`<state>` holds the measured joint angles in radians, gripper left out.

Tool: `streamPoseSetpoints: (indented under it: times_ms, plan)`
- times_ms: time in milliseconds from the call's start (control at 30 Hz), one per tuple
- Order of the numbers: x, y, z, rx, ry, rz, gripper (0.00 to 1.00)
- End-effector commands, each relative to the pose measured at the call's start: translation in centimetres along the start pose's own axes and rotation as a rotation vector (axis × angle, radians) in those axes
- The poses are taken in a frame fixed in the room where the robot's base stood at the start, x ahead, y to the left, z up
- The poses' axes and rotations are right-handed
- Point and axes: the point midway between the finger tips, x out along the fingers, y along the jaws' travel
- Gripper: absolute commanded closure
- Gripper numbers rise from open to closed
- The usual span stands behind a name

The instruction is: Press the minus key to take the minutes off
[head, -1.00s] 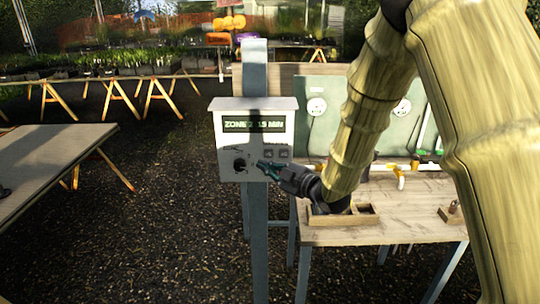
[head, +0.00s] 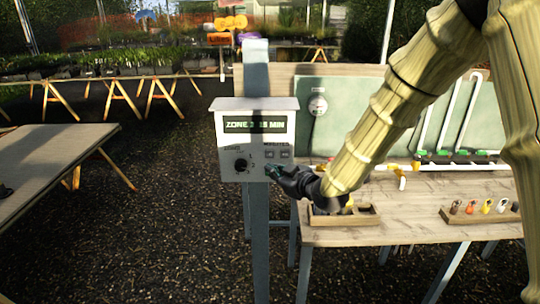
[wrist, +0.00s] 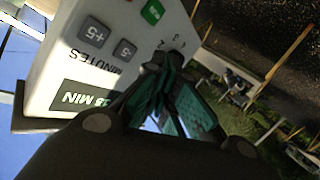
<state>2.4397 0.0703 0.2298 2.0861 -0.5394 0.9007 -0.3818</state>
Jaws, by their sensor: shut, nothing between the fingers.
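The white control box (head: 228,160) stands on a blue-grey post, with a green-lit display (head: 255,125) showing a zone and minutes; its digits are hard to read. The minus key (head: 270,154) is the left of two grey keys under the minutes label. In the upside-down wrist view the minus key (wrist: 124,50) is marked -5, beside the +5 key (wrist: 95,32). My gripper (head: 271,170) is just below the keys, its teal fingers shut and empty. In the wrist view the fingers (wrist: 172,85) are near the dark knob, apart from the minus key.
A dark zone knob (head: 240,165) is at the box's lower left. A green key (wrist: 152,12) shows in the wrist view. A wooden bench (head: 420,205) with a compartment tray (head: 340,220) stands to the right.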

Motion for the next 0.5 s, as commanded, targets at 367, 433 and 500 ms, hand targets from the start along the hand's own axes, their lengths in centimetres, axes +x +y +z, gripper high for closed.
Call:
streamPoseSetpoints:
  times_ms: [367,433,500]
  plan:
    - [-2.0,-2.1,0.0,0.488,-0.198,-0.029,1.0]
    - [-2.3,-2.5,-0.1,0.54,-0.22,-0.036,1.0]
    - [-2.5,-2.8,-0.2,0.578,-0.235,-0.042,1.0]
